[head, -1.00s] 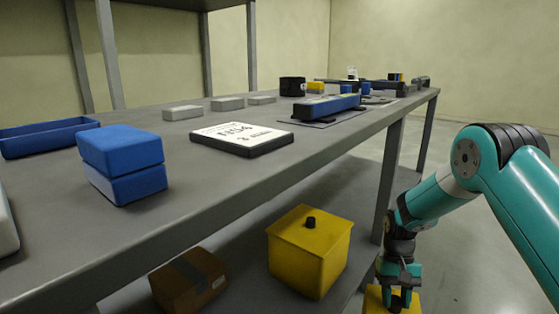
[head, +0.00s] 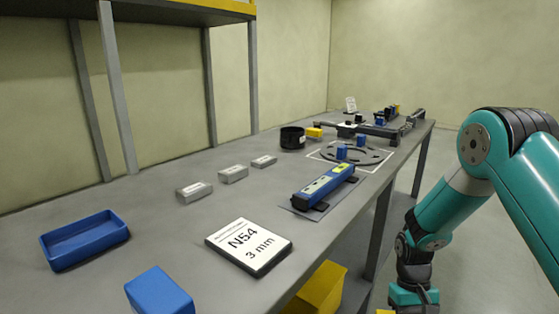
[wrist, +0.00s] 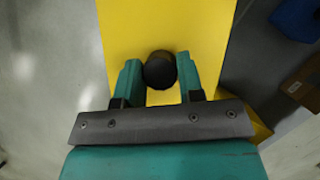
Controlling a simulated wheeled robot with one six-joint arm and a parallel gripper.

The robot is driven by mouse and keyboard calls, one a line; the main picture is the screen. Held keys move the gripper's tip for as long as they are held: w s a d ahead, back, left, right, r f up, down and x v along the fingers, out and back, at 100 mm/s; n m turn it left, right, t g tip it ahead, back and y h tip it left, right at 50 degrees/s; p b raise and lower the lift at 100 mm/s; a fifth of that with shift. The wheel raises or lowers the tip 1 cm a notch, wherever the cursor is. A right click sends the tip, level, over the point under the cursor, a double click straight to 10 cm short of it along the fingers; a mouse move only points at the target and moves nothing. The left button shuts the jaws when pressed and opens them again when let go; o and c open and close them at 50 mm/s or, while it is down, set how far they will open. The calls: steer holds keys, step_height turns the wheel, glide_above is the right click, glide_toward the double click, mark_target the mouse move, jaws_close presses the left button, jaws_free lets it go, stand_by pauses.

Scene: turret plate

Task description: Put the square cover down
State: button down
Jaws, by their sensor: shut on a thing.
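The square cover (wrist: 150,25) is yellow and flat-topped with a round black knob (wrist: 160,70). In the wrist view my gripper (wrist: 159,72) has its teal fingers on either side of the knob, shut on it. In the head view my gripper (head: 414,296) is low at the right, beside the table's front edge, and only a sliver of the yellow cover (head: 384,312) shows at the bottom edge. The underside of the cover is hidden.
The grey table (head: 200,230) bears a blue tray (head: 85,240), a blue block (head: 160,292), a label plate (head: 248,246), a blue bar device (head: 325,184) and a ring plate (head: 352,154). A yellow box (head: 322,288) sits below the table. Floor at right is clear.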

step_height(320, 180, up, 8)
steer(key=s+p, duration=0.2)
steer(key=p, duration=0.4)
steer(key=shift+s+p, duration=0.2)
steer(key=shift+p, duration=0.1)
steer(key=shift+d, duration=0.1)
